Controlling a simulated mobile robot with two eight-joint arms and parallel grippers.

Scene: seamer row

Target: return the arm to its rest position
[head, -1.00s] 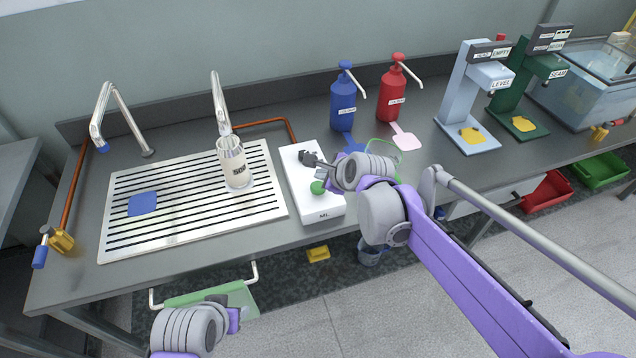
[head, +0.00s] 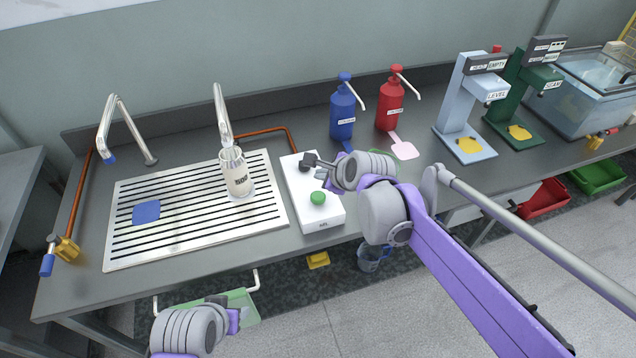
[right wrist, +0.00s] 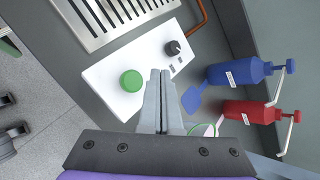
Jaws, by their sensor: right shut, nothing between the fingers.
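My right arm reaches in from the right in the head view. Its gripper (head: 322,164) is over the back part of a white box with a green button (head: 317,198) and a dark knob (head: 307,160). In the right wrist view the fingers (right wrist: 160,76) lie together with nothing between them, and the green button (right wrist: 131,81) and dark knob (right wrist: 172,47) lie beyond them. I cannot tell the height above the box. My left gripper (head: 234,318) is at the bottom of the head view, by the counter's front; its fingers are not clear.
A jar (head: 236,175) stands on the slotted drain board (head: 125,248) under a tap. Blue (head: 343,112) and red (head: 390,106) pump bottles stand behind my right gripper. Light blue (head: 455,105) and green (head: 522,90) stands are farther right. Open floor lies in front.

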